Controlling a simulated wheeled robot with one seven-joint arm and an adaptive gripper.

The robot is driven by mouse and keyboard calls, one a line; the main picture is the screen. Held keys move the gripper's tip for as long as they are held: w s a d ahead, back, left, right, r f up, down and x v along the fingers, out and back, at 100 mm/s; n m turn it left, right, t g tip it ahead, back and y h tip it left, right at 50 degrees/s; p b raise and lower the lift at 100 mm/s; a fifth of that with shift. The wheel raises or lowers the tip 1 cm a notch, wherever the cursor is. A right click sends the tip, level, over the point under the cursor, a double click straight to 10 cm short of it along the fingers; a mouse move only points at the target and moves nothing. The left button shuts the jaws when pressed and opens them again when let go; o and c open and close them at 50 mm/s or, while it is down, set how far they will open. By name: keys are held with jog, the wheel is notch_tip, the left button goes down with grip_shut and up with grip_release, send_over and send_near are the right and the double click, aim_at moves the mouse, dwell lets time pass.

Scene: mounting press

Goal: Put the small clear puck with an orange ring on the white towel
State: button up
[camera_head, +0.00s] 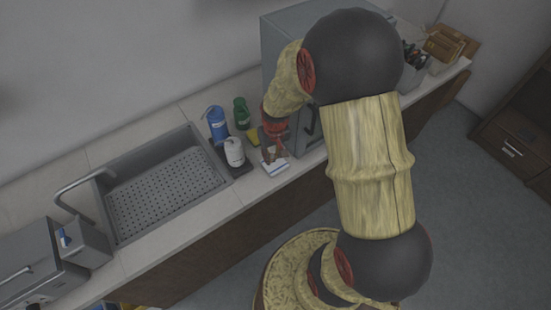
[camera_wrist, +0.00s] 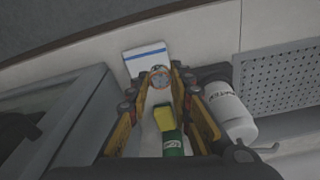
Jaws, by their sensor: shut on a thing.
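The small clear puck (camera_wrist: 160,77) with an orange ring shows in the wrist view between the fingertips of my gripper (camera_wrist: 158,82), which is shut on it. The white towel (camera_wrist: 146,57) with a blue stripe lies on the counter just beyond the puck in the wrist view. In the head view the towel (camera_head: 275,169) is near the counter's front edge, partly covered by my gripper (camera_head: 273,158). The puck cannot be made out there. Its exact height above the counter is unclear.
A white bottle (camera_head: 234,152), a blue bottle (camera_head: 216,124) and a green bottle (camera_head: 241,113) stand left of the gripper, with a yellow sponge (camera_head: 252,137) nearby. A perforated sink (camera_head: 165,190) is farther left. A grey cabinet (camera_head: 283,55) stands close on the right.

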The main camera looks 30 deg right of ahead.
send_over(275, 163)
notch_tip(275, 163, down, 6)
jog(key=shift+r+b, duration=0.25)
jog(key=shift+b, duration=0.05)
jog(key=shift+w+f, duration=0.1)
jog(key=shift+f, duration=1.45)
jog(key=shift+f, duration=0.1)
jog(key=o, duration=1)
jog(key=shift+c, duration=0.2)
jog(key=shift+o, duration=0.4)
